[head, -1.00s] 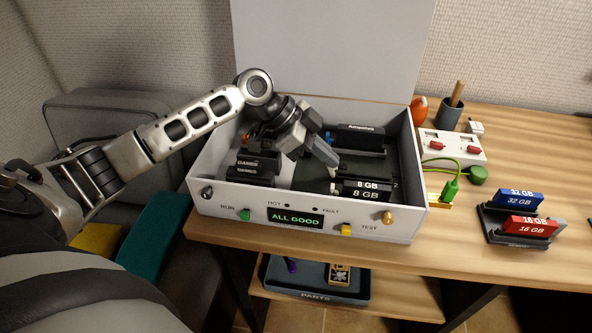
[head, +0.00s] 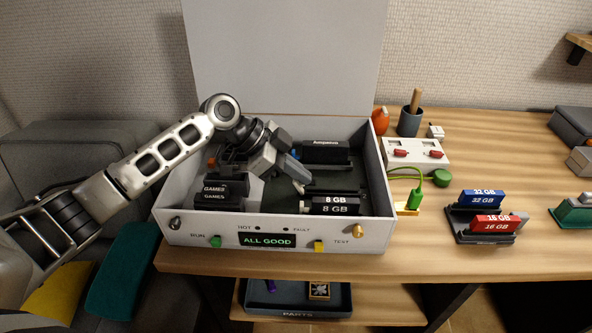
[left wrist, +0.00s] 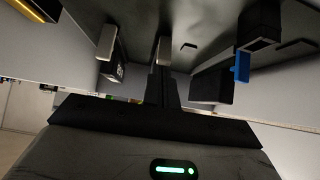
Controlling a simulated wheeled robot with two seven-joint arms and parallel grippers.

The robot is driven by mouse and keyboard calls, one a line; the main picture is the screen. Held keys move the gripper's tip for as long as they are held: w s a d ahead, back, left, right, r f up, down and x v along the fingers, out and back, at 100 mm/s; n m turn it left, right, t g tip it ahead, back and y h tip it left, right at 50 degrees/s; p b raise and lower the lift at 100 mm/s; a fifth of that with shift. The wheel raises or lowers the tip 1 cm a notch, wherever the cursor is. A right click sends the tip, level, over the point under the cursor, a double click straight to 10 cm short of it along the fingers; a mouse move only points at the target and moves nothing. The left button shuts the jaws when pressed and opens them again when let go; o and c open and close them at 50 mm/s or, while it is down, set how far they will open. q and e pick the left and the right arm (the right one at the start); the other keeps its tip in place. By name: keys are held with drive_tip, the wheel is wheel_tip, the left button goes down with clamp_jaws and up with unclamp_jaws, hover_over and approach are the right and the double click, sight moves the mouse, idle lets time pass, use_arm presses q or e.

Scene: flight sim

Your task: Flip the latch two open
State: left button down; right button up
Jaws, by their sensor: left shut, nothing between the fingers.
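The white case (head: 210,232) stands open on the table with its lid raised. Inside are black 8 GB modules (head: 335,204) at the front right, a black Ampelvo block (head: 325,152) at the back and black GAMES modules (head: 222,190) at the left. My left gripper (head: 303,186) reaches down into the case, shut and empty, its tip just left of and behind the 8 GB modules. I cannot tell whether it touches anything. No latch is clearly made out; the arm hides part of the interior. The left wrist view shows a small blue part (left wrist: 242,66) on a dark block.
The case front has a green button (head: 215,241), a yellow button (head: 319,247) and an "ALL GOOD" display (head: 268,240). To the right are a switch box (head: 415,152), a green plug (head: 414,202) and a rack (head: 462,226) with blue and red modules. A parts tray (head: 260,300) sits below.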

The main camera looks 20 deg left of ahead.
use_arm(q)
drive_tip(key=shift+d+r, duration=0.15)
drive_tip(key=shift+r, duration=0.05)
drive_tip(key=shift+w+d+r+p, duration=0.2)
drive_tip(key=shift+d+r+p, duration=0.2)
drive_tip(key=shift+d+p, duration=0.2)
drive_tip(key=shift+w+d+r+p, duration=0.2)
drive_tip(key=shift+d+r+p, duration=0.2)
drive_tip(key=shift+d+p, duration=0.15)
drive_tip(key=shift+w+d+r, duration=0.15)
drive_tip(key=shift+w+r, duration=0.1)
drive_tip(key=b+v, duration=0.1)
drive_tip(key=v, duration=0.8)
drive_tip(key=shift+b, duration=0.3)
use_arm(e)
drive_tip(key=shift+d+r, duration=0.15)
drive_tip(key=shift+d, duration=0.05)
use_arm(q)
drive_tip(key=shift+s, duration=0.1)
